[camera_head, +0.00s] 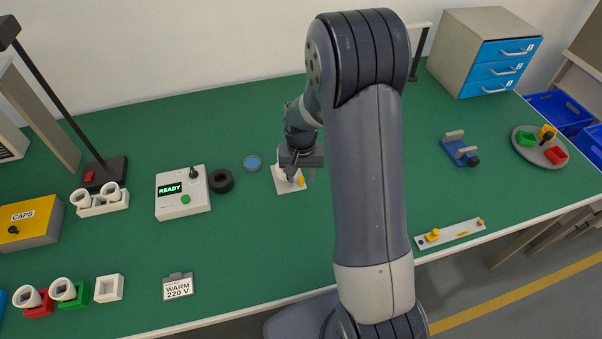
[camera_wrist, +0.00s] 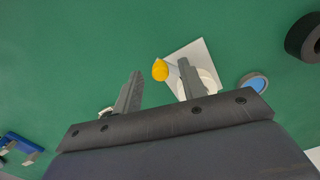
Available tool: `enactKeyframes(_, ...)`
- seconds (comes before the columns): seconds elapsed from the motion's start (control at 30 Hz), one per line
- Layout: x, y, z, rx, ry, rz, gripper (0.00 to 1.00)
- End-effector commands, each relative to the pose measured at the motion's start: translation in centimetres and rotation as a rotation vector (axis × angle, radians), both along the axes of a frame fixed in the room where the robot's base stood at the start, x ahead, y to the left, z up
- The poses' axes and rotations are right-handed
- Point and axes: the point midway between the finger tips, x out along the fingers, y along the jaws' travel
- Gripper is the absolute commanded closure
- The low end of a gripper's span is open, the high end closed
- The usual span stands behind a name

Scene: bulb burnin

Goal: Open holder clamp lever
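The holder is a white square plate (camera_head: 289,188) with a round white part on it, near the middle of the green table. A small yellow lever (camera_head: 301,181) sticks out at its right side. In the wrist view the lever end (camera_wrist: 160,70) shows as a rounded yellow tip beside the plate (camera_wrist: 203,50). My gripper (camera_head: 301,173) is just above the holder, pointing down. In the wrist view my gripper (camera_wrist: 160,75) is open, with the lever end between its fingers in the picture. Its right finger hides part of the round white part. I cannot tell whether either finger touches the lever.
A black ring (camera_head: 221,181) and a blue disc (camera_head: 252,162) lie left of the holder, near a white box reading READY (camera_head: 183,193). A blue clamp (camera_head: 460,152) and a grey strip with yellow parts (camera_head: 450,234) are on the right. Free table surrounds the holder.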

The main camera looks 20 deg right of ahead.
Motion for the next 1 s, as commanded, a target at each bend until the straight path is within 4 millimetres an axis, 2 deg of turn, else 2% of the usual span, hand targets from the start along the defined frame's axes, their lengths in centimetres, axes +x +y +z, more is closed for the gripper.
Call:
enactKeyframes(0.37,-0.01,-0.01,-0.62,0.0,0.0,0.0,0.6)
enactKeyframes(0.87,0.0,0.0,-0.58,0.0,0.0,0.0,1.0)
enactKeyframes(1.0,0.01,0.0,-0.59,0.0,0.0,0.001,1.0)
